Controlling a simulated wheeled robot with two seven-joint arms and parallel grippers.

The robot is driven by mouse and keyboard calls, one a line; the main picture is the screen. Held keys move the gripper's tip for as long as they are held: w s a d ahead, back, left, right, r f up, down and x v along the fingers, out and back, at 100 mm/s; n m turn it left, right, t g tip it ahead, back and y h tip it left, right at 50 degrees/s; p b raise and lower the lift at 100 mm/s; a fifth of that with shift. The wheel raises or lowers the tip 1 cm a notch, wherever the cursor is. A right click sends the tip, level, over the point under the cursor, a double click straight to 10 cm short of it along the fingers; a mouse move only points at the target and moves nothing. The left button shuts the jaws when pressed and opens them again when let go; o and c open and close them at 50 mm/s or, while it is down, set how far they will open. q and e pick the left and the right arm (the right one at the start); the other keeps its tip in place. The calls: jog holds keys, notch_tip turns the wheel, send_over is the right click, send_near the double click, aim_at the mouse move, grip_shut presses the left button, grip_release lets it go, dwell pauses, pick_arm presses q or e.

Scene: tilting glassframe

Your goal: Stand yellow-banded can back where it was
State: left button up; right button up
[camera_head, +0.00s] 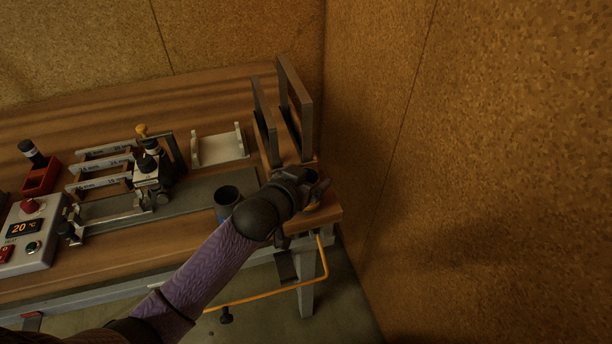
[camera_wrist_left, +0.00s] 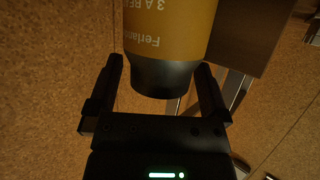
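The yellow-banded can (camera_wrist_left: 170,35) fills the top middle of the left wrist view, its lettering upside down and its dark end towards my palm. My left gripper (camera_wrist_left: 160,65) has one finger close along each side of the can and looks shut on it. In the head view my left gripper (camera_head: 314,192) is at the table's front right corner; it hides most of the can there. Whether the can's far end touches the table is hidden. My right gripper is out of view.
A dark cup-like can (camera_head: 227,193) with some blue stands left of my gripper. Two upright frames (camera_head: 294,100) rise just behind it. A white cradle (camera_head: 219,146), a slotted rack (camera_head: 105,165) and a control box (camera_head: 28,238) are further left. A cork-like wall (camera_head: 450,150) bounds the right.

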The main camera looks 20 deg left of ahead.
pick_arm(q)
jog(key=shift+s+r, duration=0.3)
jog(key=p+v, duration=0.4)
jog(key=v, duration=0.7)
jog(key=shift+s, duration=0.15)
jog(key=shift+a, duration=0.1)
